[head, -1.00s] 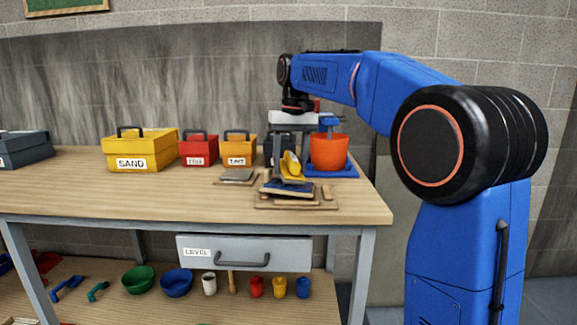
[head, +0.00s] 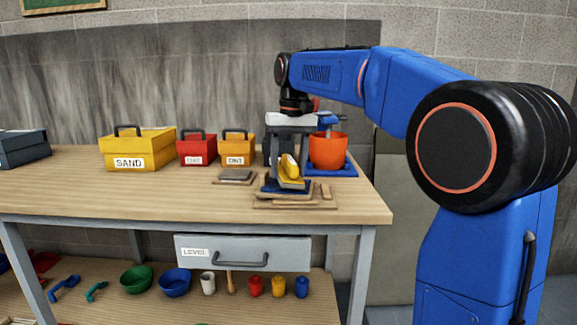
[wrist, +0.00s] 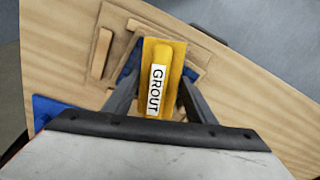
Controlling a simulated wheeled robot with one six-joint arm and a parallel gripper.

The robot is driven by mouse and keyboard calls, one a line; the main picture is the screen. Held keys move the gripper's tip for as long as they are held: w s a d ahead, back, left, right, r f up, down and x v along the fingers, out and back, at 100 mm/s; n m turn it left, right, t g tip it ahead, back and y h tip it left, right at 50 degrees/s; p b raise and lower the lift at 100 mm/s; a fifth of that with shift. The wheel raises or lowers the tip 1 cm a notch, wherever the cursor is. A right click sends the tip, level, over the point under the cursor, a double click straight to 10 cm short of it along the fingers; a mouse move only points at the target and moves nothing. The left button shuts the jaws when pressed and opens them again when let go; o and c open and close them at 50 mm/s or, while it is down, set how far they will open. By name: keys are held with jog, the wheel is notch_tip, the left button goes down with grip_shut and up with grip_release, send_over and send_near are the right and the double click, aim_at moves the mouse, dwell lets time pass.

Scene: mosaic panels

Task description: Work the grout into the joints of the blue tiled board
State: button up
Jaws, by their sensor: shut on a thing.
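My gripper (wrist: 160,105) is shut on a yellow float labelled GROUT (wrist: 168,52), with a finger on each side of its handle. In the head view the yellow float (head: 290,170) is under my gripper (head: 287,165), over the blue tiled board. The blue tiled board (head: 270,186) lies in a wooden frame (head: 295,204) near the table's front right. In the wrist view the float hides most of the board, and blue shows beside it (wrist: 128,77). I cannot tell whether the float touches the tiles.
An orange bucket (head: 328,152) stands on a blue tray (head: 345,171) behind and right of the board. A grey tile on a small board (head: 235,175) lies to the left. Yellow SAND (head: 137,150), red (head: 196,150) and orange (head: 238,150) boxes stand farther left. The table's front left is clear.

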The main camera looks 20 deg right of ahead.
aim_at(289, 154)
jog(key=shift+s+a, duration=0.1)
jog(key=shift+s, duration=0.2)
jog(key=shift+w+d+r, duration=0.1)
jog(key=shift+w+d, duration=0.15)
jog(key=shift+w, duration=0.55)
jog(key=shift+w+d+f, duration=0.1)
jog(key=shift+w+d, duration=0.15)
jog(key=shift+w, duration=0.55)
jog(key=shift+w+d+r, duration=0.1)
jog(key=shift+w+d, duration=0.15)
jog(key=shift+w, duration=0.55)
jog(key=shift+s+d+r, duration=0.1)
jog(key=shift+s+d, duration=0.4)
jog(key=shift+s, duration=0.55)
jog(key=shift+s+d+f, duration=0.1)
jog(key=shift+s+d, duration=0.45)
jog(key=shift+s, duration=0.5)
jog(key=shift+s+d+r, duration=0.1)
jog(key=shift+s+d, duration=0.4)
jog(key=shift+s, duration=0.55)
jog(key=shift+w+d, duration=0.25)
jog(key=shift+w, duration=0.55)
jog(key=shift+w+d, duration=0.25)
jog(key=shift+w, duration=0.55)
jog(key=shift+w+d, duration=0.25)
jog(key=shift+w, duration=0.55)
jog(key=shift+r, duration=0.1)
jog(key=shift+s, duration=0.1)
